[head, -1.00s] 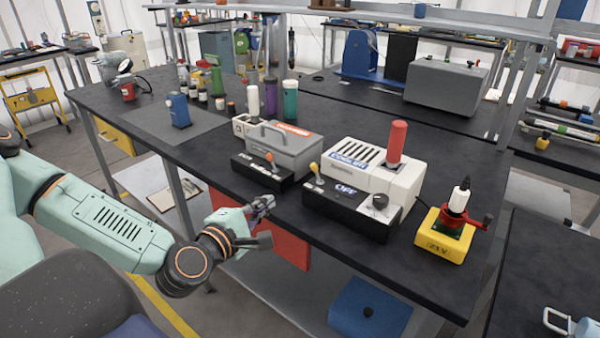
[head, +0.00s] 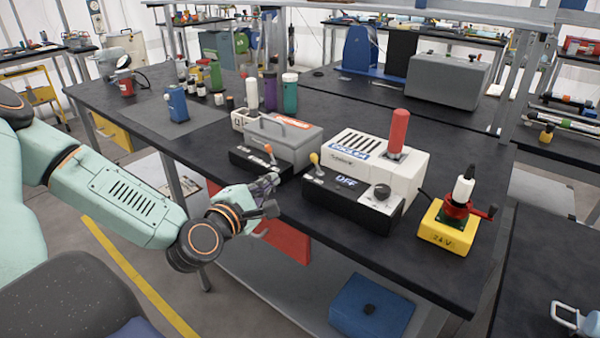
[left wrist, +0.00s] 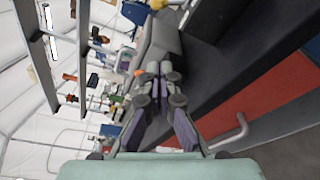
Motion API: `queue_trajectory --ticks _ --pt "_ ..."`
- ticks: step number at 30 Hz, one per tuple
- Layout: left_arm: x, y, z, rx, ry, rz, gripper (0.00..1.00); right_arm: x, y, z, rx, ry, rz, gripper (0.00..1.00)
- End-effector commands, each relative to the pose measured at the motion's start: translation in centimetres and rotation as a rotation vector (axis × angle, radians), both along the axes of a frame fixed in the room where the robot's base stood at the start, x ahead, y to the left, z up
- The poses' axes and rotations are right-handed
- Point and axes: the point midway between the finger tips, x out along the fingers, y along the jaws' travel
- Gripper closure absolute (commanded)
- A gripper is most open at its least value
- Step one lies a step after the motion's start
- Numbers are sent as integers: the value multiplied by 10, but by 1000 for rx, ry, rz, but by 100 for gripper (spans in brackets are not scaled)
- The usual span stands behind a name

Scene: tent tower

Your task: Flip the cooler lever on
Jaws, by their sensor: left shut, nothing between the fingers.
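The cooler (head: 390,165) is a white vented box with a blue label and a red cylinder on top. Its black front panel (head: 345,203) reads OFF and carries a lever with a yellow knob (head: 315,159), standing up at the panel's left end. My left gripper (head: 271,183) is shut and empty at the table's front edge, left of the cooler panel and just in front of the neighbouring grey unit. Its closed fingers (left wrist: 160,70) also show in the left wrist view; the yellow lever cannot be made out there. My right gripper is not in view.
A grey box (head: 290,142) with a black panel and an orange-knobbed lever (head: 268,150) stands left of the cooler, close to my left gripper. A yellow 24 V box (head: 445,238) with a red crank stands right. Bottles (head: 270,95) stand behind. The front aisle is open.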

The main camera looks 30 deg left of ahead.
Motion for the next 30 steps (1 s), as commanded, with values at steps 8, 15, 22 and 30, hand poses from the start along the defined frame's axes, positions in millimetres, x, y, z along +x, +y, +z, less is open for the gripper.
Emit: queue_trajectory --ticks 8,15,22,30 --pt "28 3 -5 7 0 -3 100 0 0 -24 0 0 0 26" --pt "52 6 -7 7 0 -2 100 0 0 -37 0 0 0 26" --pt "70 0 -3 5 0 -5 100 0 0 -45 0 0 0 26" --pt "78 -18 6 3 0 -3 100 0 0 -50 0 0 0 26"
